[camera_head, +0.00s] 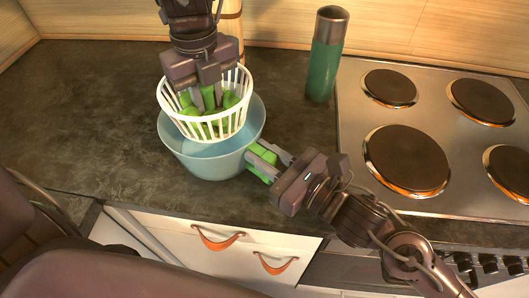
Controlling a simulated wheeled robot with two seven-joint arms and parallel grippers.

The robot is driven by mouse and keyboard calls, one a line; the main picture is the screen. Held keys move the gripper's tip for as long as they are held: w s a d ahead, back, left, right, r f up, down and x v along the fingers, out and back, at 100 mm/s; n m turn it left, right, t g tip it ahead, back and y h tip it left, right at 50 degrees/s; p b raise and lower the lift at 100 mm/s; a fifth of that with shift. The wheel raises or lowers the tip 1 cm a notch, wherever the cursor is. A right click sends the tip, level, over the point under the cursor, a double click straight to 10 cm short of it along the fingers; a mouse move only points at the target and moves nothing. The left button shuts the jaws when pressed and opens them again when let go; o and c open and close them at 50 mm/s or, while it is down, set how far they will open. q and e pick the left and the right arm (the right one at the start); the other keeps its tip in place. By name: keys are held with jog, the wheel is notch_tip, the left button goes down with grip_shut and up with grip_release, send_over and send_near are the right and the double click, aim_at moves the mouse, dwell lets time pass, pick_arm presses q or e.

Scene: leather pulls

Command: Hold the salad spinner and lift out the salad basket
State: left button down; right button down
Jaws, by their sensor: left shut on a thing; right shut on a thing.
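The salad spinner is a pale blue bowl (211,163) standing on the dark counter, left of centre. The white slotted salad basket (239,118) is above and partly inside it, its rim clearly higher than the bowl's rim. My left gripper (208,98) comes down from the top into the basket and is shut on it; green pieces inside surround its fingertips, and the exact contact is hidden. My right gripper (268,161) is at the bowl's right side, shut on its green handle (262,164). Whether the basket's lower edge clears the bowl is hard to tell.
A green bottle with a metallic top (328,55) stands right of the bowl, beside the steel stove (355,100) with dark hotplates. A light wooden cylinder (231,25) stands behind my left gripper. The counter (95,110) left of the bowl is clear. Drawers with leather pulls (217,240) are below.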

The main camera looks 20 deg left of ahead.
pick_arm(q)
jog(key=shift+r, duration=1.05)
pick_arm(e)
jog(key=c, duration=1.2)
grip_release()
jog(key=shift+o, duration=0.2)
jog(key=v, duration=1.2)
jog(key=shift+w+a, duration=0.1)
